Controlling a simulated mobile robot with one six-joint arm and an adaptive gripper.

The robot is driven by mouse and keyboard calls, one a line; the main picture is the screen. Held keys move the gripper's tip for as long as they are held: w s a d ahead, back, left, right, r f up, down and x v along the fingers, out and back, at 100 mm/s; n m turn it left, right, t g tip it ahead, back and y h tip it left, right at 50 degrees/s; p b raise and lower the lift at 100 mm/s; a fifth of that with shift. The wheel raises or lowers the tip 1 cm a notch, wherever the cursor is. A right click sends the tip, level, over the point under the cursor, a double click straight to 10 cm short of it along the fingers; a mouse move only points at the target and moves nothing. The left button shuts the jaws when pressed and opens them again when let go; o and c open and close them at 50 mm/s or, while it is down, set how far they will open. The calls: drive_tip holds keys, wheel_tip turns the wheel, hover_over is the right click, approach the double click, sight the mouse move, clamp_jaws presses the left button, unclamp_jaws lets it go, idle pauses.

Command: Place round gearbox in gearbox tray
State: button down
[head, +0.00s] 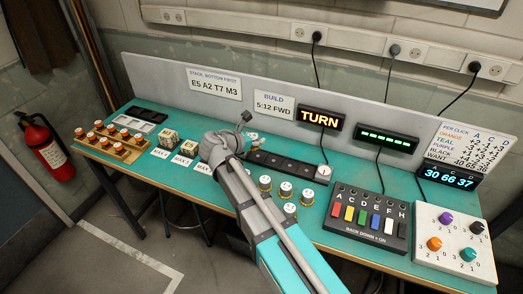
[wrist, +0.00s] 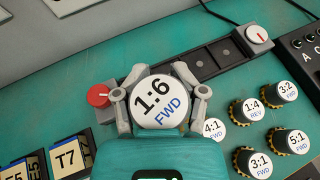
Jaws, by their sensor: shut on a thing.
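The round gearbox (wrist: 158,100), with a white top marked 1:6 FWD, is between my gripper's fingers in the wrist view. My gripper (wrist: 158,88) is shut on its sides, and the label faces the camera. A long dark tray (wrist: 190,62) with square recesses lies just beyond, with a red knob (wrist: 98,95) at its left end and a white dial (wrist: 259,37) at its right. The held gearbox overlaps part of the tray in the picture. In the head view my gripper (head: 222,145) is at the tray's left end (head: 285,161). I cannot tell the gearbox's height above it.
Several other round gearboxes stand right of my gripper, including 1:4 REV (wrist: 250,107) and 5:1 FWD (wrist: 297,140). A T7 block (wrist: 68,156) stands at left. A switch box (head: 367,217) and knob panel (head: 455,245) fill the right; a TURN display (head: 319,116) stands behind.

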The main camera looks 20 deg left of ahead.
drive_tip(key=b, duration=0.6)
hover_over(262, 153)
drive_tip(key=s, duration=0.1)
wheel_tip(262, 153, down, 6)
drive_tip(key=shift+f, duration=0.1)
drive_tip(key=shift+w+f+b, duration=0.5)
drive_tip(key=shift+f, duration=0.2)
drive_tip(key=shift+s+f+b, duration=0.1)
drive_tip(key=shift+f+b, duration=1.2)
drive_tip(key=shift+f+b, duration=0.6)
drive_tip(key=shift+c, duration=2.1)
unclamp_jaws()
